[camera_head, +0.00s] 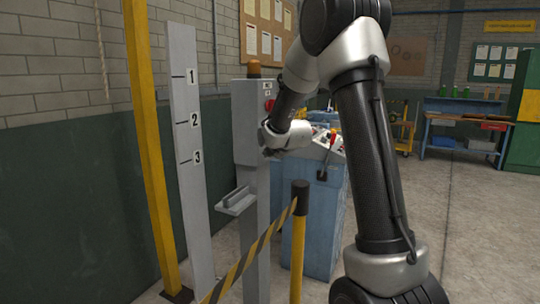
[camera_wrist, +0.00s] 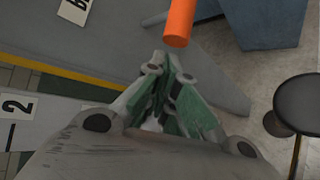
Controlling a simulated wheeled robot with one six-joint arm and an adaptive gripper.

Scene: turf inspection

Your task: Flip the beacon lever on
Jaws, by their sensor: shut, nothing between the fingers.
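In the wrist view, my gripper (camera_wrist: 172,68) is shut and empty. An orange cylinder (camera_wrist: 179,23) is just beyond the fingertips; it looks like a handle, but I cannot tell whether it is the beacon lever. A small gap seems to separate it from the fingertips.
A black-and-yellow barrier belt (camera_head: 246,264) and its post (camera_head: 298,245) stand in front. A numbered grey board (camera_head: 190,190) and yellow pole (camera_head: 152,160) are left. A blue control console (camera_head: 325,215) is behind my arm. Open floor lies right.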

